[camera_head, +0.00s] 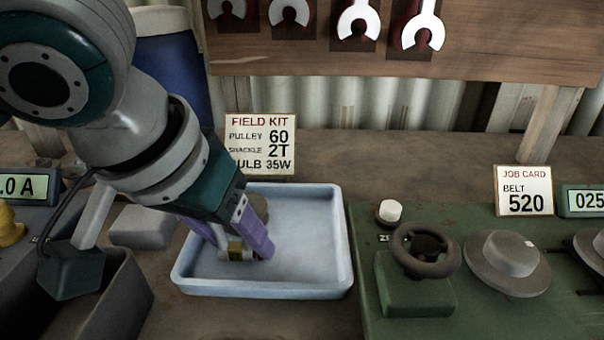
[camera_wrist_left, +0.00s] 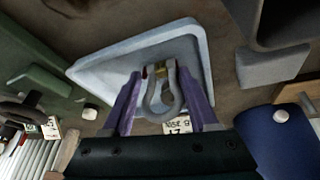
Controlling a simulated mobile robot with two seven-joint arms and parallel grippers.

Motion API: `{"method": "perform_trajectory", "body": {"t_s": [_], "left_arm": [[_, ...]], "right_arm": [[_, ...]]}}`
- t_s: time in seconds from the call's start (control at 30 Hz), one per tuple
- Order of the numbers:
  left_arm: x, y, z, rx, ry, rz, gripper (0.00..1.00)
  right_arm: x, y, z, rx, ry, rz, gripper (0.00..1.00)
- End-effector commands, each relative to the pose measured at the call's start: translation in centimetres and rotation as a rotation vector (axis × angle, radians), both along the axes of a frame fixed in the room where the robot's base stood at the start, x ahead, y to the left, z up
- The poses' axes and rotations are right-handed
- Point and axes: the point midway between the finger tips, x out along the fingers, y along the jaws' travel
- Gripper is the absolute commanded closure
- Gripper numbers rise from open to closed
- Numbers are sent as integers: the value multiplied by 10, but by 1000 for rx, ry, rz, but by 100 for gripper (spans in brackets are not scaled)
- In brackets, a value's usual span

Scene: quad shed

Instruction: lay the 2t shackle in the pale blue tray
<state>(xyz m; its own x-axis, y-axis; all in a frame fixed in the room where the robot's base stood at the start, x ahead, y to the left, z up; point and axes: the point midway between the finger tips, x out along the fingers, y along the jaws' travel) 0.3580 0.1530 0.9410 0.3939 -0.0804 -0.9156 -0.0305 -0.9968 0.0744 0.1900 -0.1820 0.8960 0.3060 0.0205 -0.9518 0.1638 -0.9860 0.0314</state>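The pale blue tray (camera_head: 318,235) stands on the bench in the head view, with its floor bare apart from what my gripper holds. It also shows in the wrist view (camera_wrist_left: 105,78). My left gripper (camera_head: 236,250) reaches down into the tray's left half with its purple fingers. They are closed on the shackle (camera_wrist_left: 163,105), a grey bow with a brass-coloured part and a red mark at its pin. In the head view the shackle (camera_head: 235,247) is low over the tray floor; I cannot tell whether it touches. My right gripper is not in view.
A field kit card (camera_head: 261,145) behind the tray reads pulley 60, shackle 2T, bulb 35W. A green machine panel with a handwheel (camera_head: 426,250) stands close on the right. A dark grey bin (camera_head: 120,300) is on the left. A board with hanging spanners is behind.

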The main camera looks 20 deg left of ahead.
Motion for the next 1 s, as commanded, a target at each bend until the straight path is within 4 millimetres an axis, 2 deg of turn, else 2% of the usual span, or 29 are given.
{"method": "perform_trajectory", "body": {"t_s": [0.03,0.23,0.57,0.67,1.0], "left_arm": [[0,0,0,0,0,0,35],[0,0,0,0,0,0,12],[1,0,5,1,-3,0,11],[-1,0,19,0,-4,0,11],[-32,6,93,-2,-4,0,11]], "right_arm": [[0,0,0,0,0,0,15],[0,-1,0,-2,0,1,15],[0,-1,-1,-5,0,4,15],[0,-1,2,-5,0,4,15],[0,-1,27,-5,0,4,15]]}}
